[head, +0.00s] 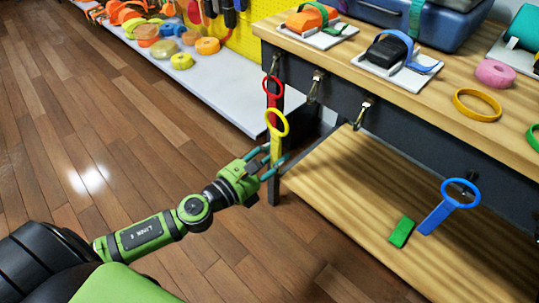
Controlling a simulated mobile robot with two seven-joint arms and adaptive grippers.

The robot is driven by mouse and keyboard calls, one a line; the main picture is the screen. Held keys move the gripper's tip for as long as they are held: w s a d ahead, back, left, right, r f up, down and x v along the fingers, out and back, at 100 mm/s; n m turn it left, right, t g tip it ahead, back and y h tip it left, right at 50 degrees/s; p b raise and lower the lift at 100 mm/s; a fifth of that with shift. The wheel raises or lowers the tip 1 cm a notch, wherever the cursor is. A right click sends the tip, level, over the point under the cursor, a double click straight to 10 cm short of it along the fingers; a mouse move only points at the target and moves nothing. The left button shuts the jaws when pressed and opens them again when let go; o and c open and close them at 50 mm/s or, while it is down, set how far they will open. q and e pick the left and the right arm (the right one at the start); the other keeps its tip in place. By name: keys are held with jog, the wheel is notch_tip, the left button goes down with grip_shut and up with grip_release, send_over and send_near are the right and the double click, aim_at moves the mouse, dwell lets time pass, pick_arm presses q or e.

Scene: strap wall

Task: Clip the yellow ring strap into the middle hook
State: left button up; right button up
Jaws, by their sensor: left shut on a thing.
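The yellow ring strap (277,123) is upright in my left gripper (271,166), with its ring on top and its band going down between the fingers. The gripper is shut on the band. Brass hooks sit along the dark front rail of the bench: a left hook (273,66), a middle hook (316,86) and a right hook (363,113). The yellow ring shows below and to the left of the middle hook, apart from it. A red ring strap (272,90) hangs at the left hook, just behind the yellow ring. My right gripper is not in view.
A yellow ring (477,104) and a pink roll (495,74) lie on the bench top. The floor left of the bench is clear.

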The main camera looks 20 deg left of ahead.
pick_arm(q)
jog(key=shift+x, duration=0.9)
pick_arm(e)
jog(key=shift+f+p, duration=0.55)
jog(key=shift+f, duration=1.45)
pick_arm(q)
jog(key=w+d+f+b, duration=0.2)
jog(key=w+d+f, duration=0.1)
jog(key=w, duration=0.6)
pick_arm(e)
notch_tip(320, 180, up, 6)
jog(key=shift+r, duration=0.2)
